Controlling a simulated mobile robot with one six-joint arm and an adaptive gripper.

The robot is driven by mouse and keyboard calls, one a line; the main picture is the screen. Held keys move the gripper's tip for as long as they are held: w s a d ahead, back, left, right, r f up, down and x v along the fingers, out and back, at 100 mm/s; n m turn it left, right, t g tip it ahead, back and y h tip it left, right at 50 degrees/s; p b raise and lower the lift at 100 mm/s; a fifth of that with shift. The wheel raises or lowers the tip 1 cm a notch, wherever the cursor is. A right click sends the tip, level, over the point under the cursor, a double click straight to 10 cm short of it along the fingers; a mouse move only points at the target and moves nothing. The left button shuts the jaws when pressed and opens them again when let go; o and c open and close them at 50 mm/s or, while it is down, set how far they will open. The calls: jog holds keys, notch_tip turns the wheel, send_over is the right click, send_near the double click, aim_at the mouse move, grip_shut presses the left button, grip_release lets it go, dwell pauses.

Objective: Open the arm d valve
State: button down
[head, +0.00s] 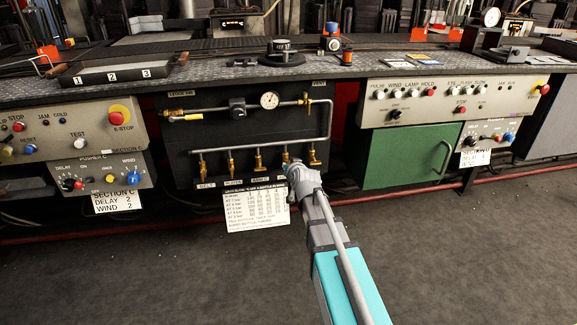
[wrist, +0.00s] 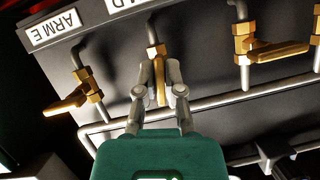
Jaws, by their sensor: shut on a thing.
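The arm D valve is a brass valve (wrist: 153,50) on a thin grey pipe in the middle of the wrist view, which shows the panel upside down. Its label (wrist: 124,4) is cut off by the picture edge, with a "D" showing. My gripper (wrist: 163,88) is shut on the valve's brass handle (wrist: 160,84), one finger on each side. How far the handle is turned I cannot tell. In the head view my gripper (head: 290,166) reaches the lower right of the dark valve panel (head: 225,140) and hides most of this valve.
The arm E valve (wrist: 88,85) sits close on one side, another brass valve (wrist: 245,45) on the other, both with handles sticking out. A grey manifold pipe (wrist: 215,103) runs past my fingers. A pressure table sheet (head: 257,212) hangs below; a green cabinet (head: 405,157) stands right.

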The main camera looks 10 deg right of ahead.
jog(key=shift+n+h, duration=0.7)
jog(key=shift+n, duration=0.4)
jog(key=c, duration=0.8)
grip_release()
jog(key=shift+o, duration=0.2)
jog(key=shift+m, duration=0.3)
